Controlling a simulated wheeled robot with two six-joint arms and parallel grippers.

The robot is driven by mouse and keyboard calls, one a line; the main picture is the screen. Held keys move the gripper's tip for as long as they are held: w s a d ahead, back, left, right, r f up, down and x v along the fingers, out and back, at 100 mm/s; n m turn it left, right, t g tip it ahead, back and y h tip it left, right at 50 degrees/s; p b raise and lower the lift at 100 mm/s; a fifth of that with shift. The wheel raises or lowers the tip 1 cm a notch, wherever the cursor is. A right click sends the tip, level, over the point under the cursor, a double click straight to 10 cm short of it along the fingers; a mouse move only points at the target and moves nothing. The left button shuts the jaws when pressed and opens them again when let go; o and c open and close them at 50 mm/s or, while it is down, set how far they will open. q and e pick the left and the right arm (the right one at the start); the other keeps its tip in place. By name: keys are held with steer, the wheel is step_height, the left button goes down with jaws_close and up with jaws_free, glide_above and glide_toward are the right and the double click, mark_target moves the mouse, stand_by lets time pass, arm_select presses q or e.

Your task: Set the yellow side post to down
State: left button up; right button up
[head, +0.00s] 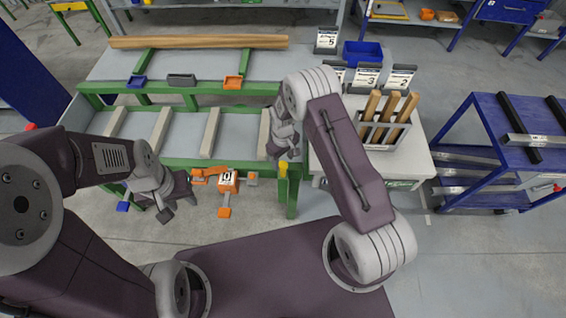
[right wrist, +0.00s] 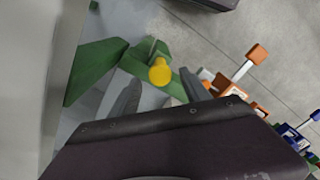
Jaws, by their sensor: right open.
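The yellow side post (head: 283,168) shows as a yellow cap on a green upright at the right front corner of the green-framed runout table. In the right wrist view the round yellow cap (right wrist: 160,73) lies between and just beyond the fingertips, beside green frame parts. My right gripper (head: 288,155) is above the post, its two fingers apart (right wrist: 158,92); it does not visibly touch the cap. My left gripper (head: 180,208) hangs in front of the table at the left, fingers apart and empty. The post's lower part is partly hidden in the wrist view.
Orange parts with a "10" tag (head: 228,181) are on the table's front, left of the post. A white stand with wooden pieces (head: 388,118) is to the right. A wooden beam (head: 200,42) lies at the back. A blue cart (head: 500,150) stands further right.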

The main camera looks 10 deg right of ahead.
step_height(320, 180, up, 6)
steer(key=shift+r, duration=0.2)
stand_by(0.3)
step_height(320, 180, up, 7)
steer(key=w+d+t, duration=0.1)
steer(key=w, duration=0.2)
steer(key=s+d+r+m+t, duration=0.1)
steer(key=s+d+r+m, duration=0.15)
steer(key=s+r, duration=0.45)
steer(key=s+d+m, duration=0.1)
steer(key=s+m, duration=0.2)
steer(key=s, duration=1.1)
steer(key=shift+d+f+m+g, duration=0.15)
steer(key=shift+d+m+g, duration=0.2)
steer(key=shift+g, duration=0.05)
